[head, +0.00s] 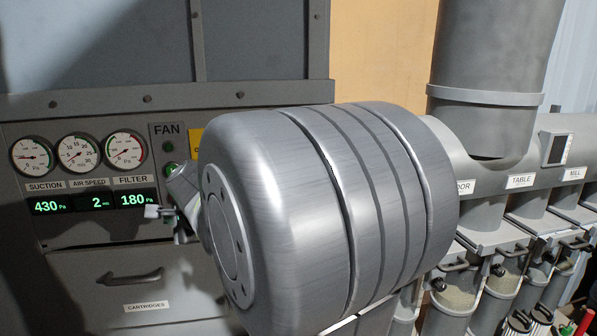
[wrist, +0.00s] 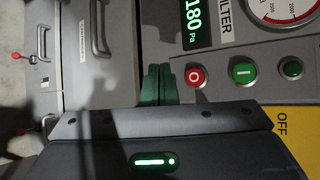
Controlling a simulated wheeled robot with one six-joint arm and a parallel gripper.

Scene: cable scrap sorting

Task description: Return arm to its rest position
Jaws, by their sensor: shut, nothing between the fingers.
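My gripper (wrist: 158,82) shows in the wrist view as two dark green fingers side by side, shut with nothing between them. In the head view my gripper (head: 153,211) is small and partly hidden behind my large grey arm link. Its tip appears in front of the panel, near the right end of the 180 Pa display (head: 136,199). In the wrist view the fingers are to the left of the red O button (wrist: 194,78). I cannot tell how far they are from the panel.
The control panel carries several gauges (head: 78,154) and a FAN lamp (head: 168,146). A green button (wrist: 242,72) is beside the red one. A drawer handle (head: 131,276) juts out below. At right stand a thick grey duct (head: 492,50) and pipes labelled TABLE (head: 521,181) and MILL.

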